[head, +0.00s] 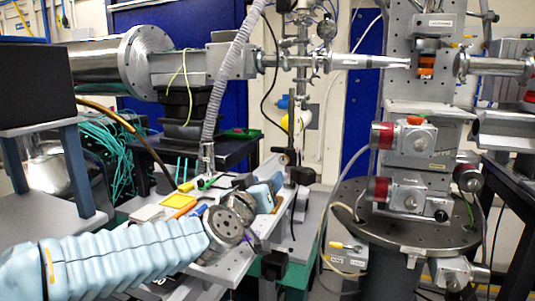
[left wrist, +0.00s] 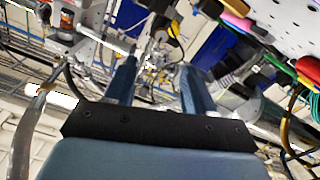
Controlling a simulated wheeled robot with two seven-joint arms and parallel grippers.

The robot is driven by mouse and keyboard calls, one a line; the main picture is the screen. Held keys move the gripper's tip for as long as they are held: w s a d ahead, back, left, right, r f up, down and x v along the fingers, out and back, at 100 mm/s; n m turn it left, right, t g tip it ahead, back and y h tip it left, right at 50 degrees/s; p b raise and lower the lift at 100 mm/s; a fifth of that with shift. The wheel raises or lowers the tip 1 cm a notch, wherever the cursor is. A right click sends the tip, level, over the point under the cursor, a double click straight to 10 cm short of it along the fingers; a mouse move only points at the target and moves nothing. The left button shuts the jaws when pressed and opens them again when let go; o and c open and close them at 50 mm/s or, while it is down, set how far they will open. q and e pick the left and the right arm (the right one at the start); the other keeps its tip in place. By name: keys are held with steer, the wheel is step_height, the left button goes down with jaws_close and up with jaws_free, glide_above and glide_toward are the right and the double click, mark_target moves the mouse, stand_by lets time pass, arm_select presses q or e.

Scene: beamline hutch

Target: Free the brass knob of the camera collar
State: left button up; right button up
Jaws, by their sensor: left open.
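My left arm comes in from the lower left in the head view. Its left gripper (head: 269,188) is over the narrow bench, pointing away to the right. In the left wrist view the two blue fingers of the left gripper (left wrist: 158,68) stand wide apart, with nothing held between them. I cannot make out the brass knob or the camera collar for certain in either view. A dark upright post with a black block (head: 291,158) stands just beyond the fingers in the head view, apart from them as far as I can tell. My right gripper is not in view.
Colored tools and a yellow pad (head: 147,213) lie on the bench beside my wrist. A ribbed hose (head: 232,75) hangs above. To the right stands a round perforated table (head: 400,228) with stacked stages. Teal cables (head: 110,150) hang at left.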

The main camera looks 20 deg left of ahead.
mark_target(283, 161)
arm_select(q)
steer(key=w+p, duration=0.2)
steer(key=w, duration=1.2)
steer(key=shift+w, duration=0.1)
jaws_close()
